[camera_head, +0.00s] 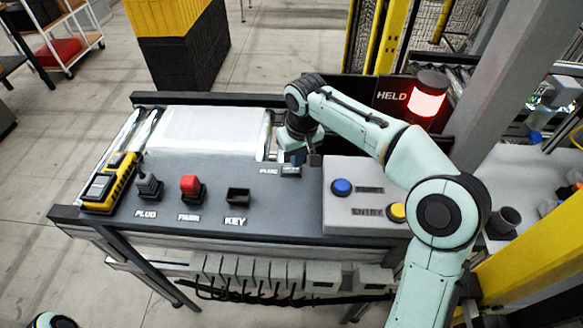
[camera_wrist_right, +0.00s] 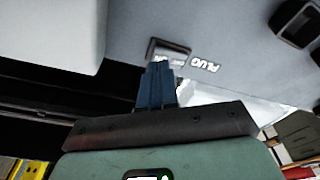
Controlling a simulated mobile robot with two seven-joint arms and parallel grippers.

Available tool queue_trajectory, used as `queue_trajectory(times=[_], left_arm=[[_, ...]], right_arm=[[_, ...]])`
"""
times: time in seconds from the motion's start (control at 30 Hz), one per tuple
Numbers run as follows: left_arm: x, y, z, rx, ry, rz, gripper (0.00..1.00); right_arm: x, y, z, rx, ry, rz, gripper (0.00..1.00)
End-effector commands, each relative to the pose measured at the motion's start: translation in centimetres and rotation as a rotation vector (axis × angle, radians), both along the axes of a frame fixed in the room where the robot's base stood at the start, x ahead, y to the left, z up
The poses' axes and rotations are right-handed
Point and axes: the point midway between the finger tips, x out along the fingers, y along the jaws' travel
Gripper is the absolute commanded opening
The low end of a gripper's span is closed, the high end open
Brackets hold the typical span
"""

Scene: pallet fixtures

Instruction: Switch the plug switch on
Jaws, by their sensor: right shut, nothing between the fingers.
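The plug switch (camera_head: 290,171) is a small dark switch beside a PLUG label at the back edge of the grey panel (camera_head: 285,210). In the right wrist view the plug switch (camera_wrist_right: 168,47) lies just beyond my fingertips, partly covered by them. My right gripper (camera_head: 298,158) is shut and empty, pointing down at the switch; its blue fingers also show in the right wrist view (camera_wrist_right: 157,68). I cannot tell whether they touch the switch or which way it is set. My left gripper is out of view.
A PLUG connector (camera_head: 149,185), a red PARK part (camera_head: 191,187) and a black KEY socket (camera_head: 238,196) sit on the panel. A yellow handheld device (camera_head: 108,185) lies left. Blue (camera_head: 342,187) and yellow (camera_head: 397,211) buttons are right. A red lamp (camera_head: 427,98) glows beside HELD.

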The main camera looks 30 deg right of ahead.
Motion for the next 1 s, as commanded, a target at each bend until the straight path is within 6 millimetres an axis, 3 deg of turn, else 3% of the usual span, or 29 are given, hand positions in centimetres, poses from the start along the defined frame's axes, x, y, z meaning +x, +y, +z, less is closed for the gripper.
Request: queue_trajectory(times=[1.0], left_arm=[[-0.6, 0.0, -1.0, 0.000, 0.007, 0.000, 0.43]], right_arm=[[0.0, 0.0, -1.6, 0.000, 0.001, 0.000, 0.00]])
